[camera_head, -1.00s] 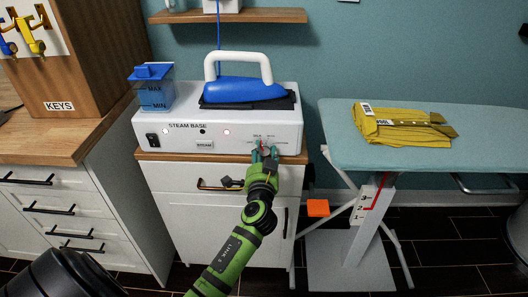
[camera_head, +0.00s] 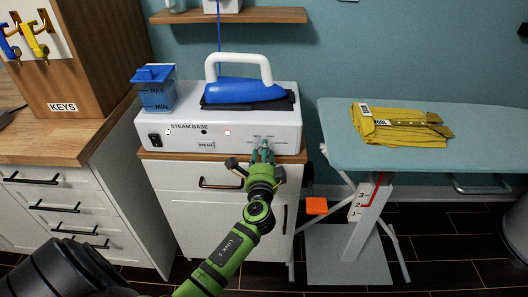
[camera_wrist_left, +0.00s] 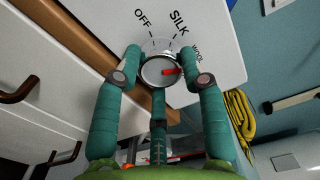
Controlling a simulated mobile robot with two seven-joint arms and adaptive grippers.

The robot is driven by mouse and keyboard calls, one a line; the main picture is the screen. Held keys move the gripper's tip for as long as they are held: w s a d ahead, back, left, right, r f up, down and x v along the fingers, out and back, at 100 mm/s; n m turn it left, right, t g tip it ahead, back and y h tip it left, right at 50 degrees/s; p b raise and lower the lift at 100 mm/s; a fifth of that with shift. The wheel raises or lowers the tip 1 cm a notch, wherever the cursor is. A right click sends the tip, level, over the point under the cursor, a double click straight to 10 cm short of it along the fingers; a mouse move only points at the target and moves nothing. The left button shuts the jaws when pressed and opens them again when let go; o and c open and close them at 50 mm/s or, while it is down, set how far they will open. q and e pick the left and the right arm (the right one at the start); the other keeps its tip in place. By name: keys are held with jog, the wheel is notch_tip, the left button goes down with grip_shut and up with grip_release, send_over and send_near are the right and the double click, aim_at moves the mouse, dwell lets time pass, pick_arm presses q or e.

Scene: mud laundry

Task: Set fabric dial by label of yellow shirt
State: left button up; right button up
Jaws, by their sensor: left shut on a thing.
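The yellow shirt (camera_head: 405,136) lies folded on the ironing board (camera_head: 480,130). Its dark label (camera_head: 381,122) has white letters that seem to end in "OOL". The fabric dial (camera_wrist_left: 153,74), round with a red pointer mark, sits on the white steam base (camera_head: 215,120). "OFF", "SILK" and, partly hidden, "WOOL" are printed around it in the left wrist view. The red mark points right, on the side of "WOOL"; the finger hides what lies beyond. My left gripper (camera_head: 263,153) is shut on the dial, a teal finger on each side. My right gripper is not in view.
A blue iron (camera_head: 243,88) with a white handle rests on top of the steam base, beside a blue water tank (camera_head: 154,92). A wooden key cabinet (camera_head: 95,65) stands at the left. An orange pad (camera_head: 316,206) is below the board.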

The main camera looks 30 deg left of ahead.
pick_arm(q)
jog(key=shift+s+a+f+m, duration=0.1)
jog(key=shift+a+m, duration=0.1)
jog(key=shift+m, duration=0.1)
dwell(0.4)
jog(key=o, duration=1.1)
jog(key=shift+o, duration=0.2)
jog(key=shift+d, duration=0.1)
jog(key=v, duration=1.2)
